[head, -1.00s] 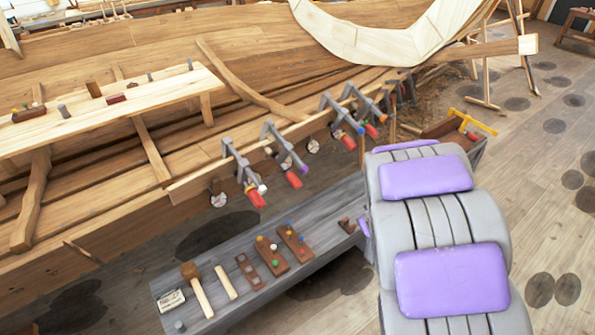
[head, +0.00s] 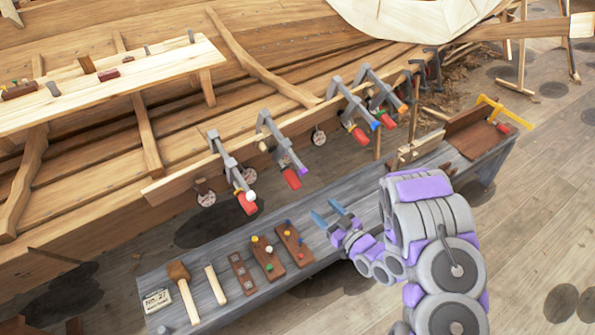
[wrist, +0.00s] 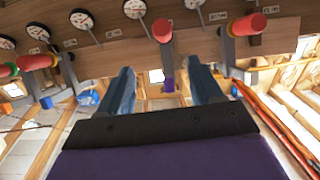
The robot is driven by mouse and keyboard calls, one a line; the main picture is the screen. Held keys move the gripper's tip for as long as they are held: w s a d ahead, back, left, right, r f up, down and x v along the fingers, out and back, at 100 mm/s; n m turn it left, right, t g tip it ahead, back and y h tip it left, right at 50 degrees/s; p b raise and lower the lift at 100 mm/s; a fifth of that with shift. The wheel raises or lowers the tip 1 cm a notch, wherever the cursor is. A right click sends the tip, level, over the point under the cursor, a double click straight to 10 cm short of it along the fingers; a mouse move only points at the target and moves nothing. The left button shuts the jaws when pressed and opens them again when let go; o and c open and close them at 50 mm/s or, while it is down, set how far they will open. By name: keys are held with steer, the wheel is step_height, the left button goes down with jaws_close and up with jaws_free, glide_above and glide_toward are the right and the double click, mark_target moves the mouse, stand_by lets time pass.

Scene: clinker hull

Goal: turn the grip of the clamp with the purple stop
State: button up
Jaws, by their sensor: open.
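The clamp with the purple stop (head: 303,171) hangs on the hull's plank edge, second from the left in the row. Its red grip (head: 291,178) points down toward the bench. In the wrist view its purple stop (wrist: 168,86) shows between my two fingers, and its red grip (wrist: 162,27) is above them near the top edge. My gripper (head: 329,213) is open with blue-grey fingers, over the bench, below and right of this clamp. It touches nothing that I can see. In the wrist view my gripper (wrist: 160,76) is empty.
Neighbouring clamps carry a white stop (head: 250,196) and a blue stop (head: 375,126). Round gauges (wrist: 82,19) line the plank. The grey bench (head: 230,306) below holds a mallet (head: 184,285) and peg boards (head: 268,257). A yellow-handled tool (head: 505,112) lies at its right end.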

mark_target(291, 177)
steer(key=b+x, duration=0.1)
steer(key=x, duration=0.5)
steer(key=b+x, duration=0.1)
steer(key=x, duration=0.5)
steer(key=b+x, duration=0.1)
steer(key=x, duration=0.4)
steer(key=shift+a+r, duration=0.15)
steer(key=shift+a, duration=0.5)
steer(key=shift+d, duration=0.2)
steer(key=shift+c, duration=0.3)
steer(key=shift+a+r, duration=0.1)
steer(key=c, duration=0.9)
